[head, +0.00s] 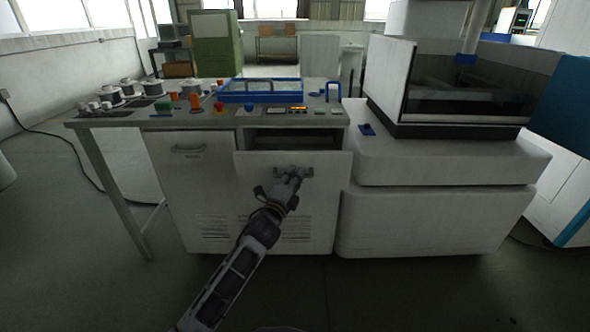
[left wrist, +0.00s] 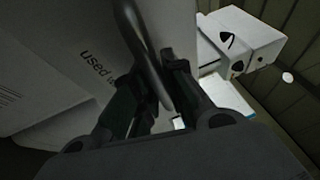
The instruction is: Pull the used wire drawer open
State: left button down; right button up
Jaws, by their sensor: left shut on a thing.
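The used wire drawer (head: 325,185) is the right-hand white front of the bench cabinet. It stands partly out, and a dark opening shows above its top edge. In the left wrist view its front (left wrist: 70,50) carries the printed word "used", with the rest of the label hidden. My left gripper (head: 290,173) is at the drawer's handle (head: 307,171). The left wrist view shows the dark handle bar (left wrist: 145,55) running between the fingers, which are shut on it. My right gripper is in neither view.
A bench top above the drawer holds wire spools (head: 127,87), a blue-rimmed tray (head: 262,97) and small coloured parts. A closed cabinet door (head: 190,185) is left of the drawer. A large white machine (head: 430,215) stands close on the right. The floor in front is clear.

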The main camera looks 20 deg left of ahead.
pick_arm(q)
jog(key=shift+s+d, duration=0.2)
jog(key=shift+s, duration=0.5)
jog(key=shift+s+d, duration=0.2)
jog(key=shift+s, duration=0.5)
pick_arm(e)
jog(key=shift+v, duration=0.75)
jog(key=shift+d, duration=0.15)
pick_arm(q)
jog(key=c, duration=1.7)
grip_release()
jog(key=shift+s, duration=0.15)
jog(key=shift+v, duration=5.85)
jog(key=shift+f, duration=0.1)
